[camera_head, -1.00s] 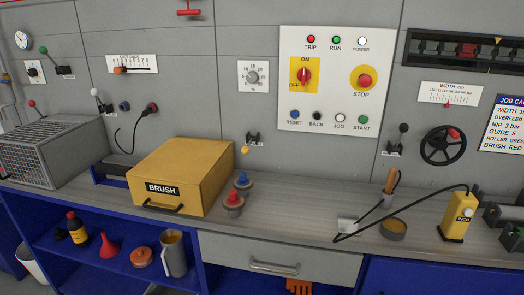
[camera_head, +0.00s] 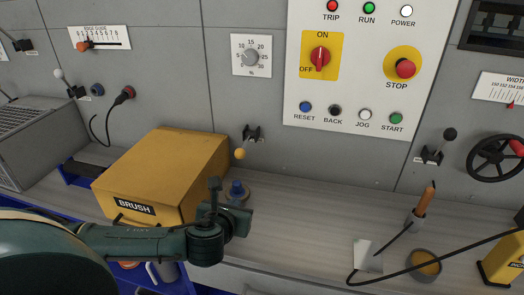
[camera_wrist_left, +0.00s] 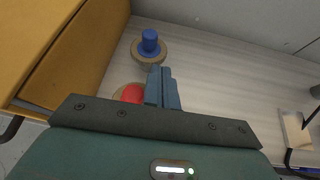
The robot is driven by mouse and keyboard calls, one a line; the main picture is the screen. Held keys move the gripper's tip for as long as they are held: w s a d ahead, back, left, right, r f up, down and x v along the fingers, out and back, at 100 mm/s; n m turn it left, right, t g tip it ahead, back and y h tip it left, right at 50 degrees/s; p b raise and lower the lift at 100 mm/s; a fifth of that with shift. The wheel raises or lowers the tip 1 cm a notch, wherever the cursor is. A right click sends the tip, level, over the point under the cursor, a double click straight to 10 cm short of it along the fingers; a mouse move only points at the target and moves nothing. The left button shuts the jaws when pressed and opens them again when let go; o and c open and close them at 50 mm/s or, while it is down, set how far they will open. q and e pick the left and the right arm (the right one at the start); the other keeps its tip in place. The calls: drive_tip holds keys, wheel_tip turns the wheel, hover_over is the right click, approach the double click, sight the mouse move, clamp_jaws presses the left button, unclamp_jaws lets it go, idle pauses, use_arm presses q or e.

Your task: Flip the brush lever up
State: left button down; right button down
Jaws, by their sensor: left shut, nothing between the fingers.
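A lever with a yellow ball (camera_head: 240,153) hangs down from a dark bracket on the grey wall, below the round dial and to the right of the yellow box. The label beside it is too small to read. The yellow box (camera_head: 165,170) is marked BRUSH. My left gripper (camera_head: 214,184) is in front of the box's right side, below and to the left of the yellow ball, apart from it. Its fingers (camera_wrist_left: 161,70) are shut and empty in the left wrist view. My right gripper is not in view.
A blue-topped knob (camera_head: 237,190) stands on the counter behind my left gripper; a red-topped one (camera_wrist_left: 130,93) is beside the fingers. The button panel (camera_head: 350,130) is up and right. A black-knobbed lever (camera_head: 450,134) is farther right. The counter's middle is clear.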

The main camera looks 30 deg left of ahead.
use_arm(q)
drive_tip(key=a+m, duration=0.1)
drive_tip(key=w+a+r+m, duration=0.1)
drive_tip(key=shift+w+a+y, duration=0.15)
drive_tip(key=shift+a+y, duration=0.15)
drive_tip(key=shift+a, duration=0.05)
drive_tip(key=shift+s+a+r+m+t, duration=0.2)
drive_tip(key=shift+a+r+m+t, duration=0.3)
drive_tip(key=shift+a+r+m, duration=0.35)
drive_tip(key=shift+a+y, duration=0.2)
drive_tip(key=shift+y, duration=0.1)
drive_tip(key=shift+w+f, duration=0.1)
drive_tip(key=shift+w, duration=0.1)
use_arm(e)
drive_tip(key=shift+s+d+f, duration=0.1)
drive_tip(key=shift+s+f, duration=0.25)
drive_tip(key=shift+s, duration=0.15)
